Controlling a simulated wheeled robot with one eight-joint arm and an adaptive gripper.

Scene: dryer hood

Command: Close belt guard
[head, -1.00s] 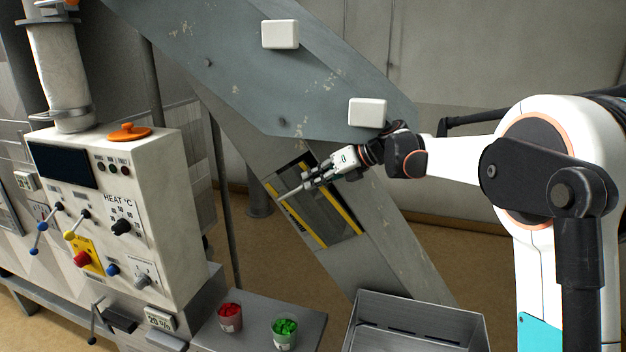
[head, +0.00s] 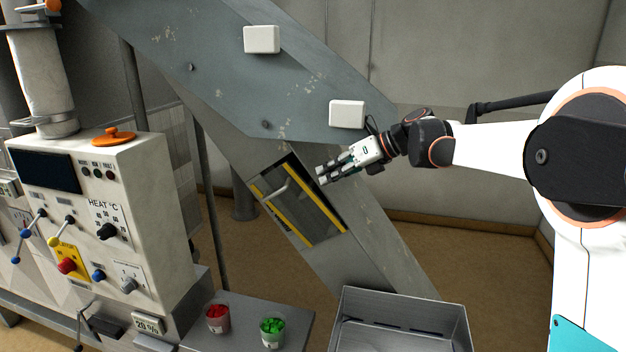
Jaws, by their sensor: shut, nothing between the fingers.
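The belt guard appears to be the grey panel (head: 308,208) with a bar handle (head: 279,191), between two yellow strips on the sloping metal chute (head: 358,227). A dark recess shows around the panel, mostly along its upper edge; I cannot tell exactly how far the guard stands open. My gripper (head: 320,175) comes in from the right, up and to the right of the handle. Its fingers are together and empty, and they appear clear of the handle. Their exact distance from the panel surface cannot be told.
A large blue-grey cover (head: 215,65) with white blocks (head: 347,113) lies above the panel. A control box (head: 135,200) stands at the left. Red (head: 218,318) and green (head: 272,331) cups stand on a low shelf. A metal bin (head: 400,318) is at the bottom.

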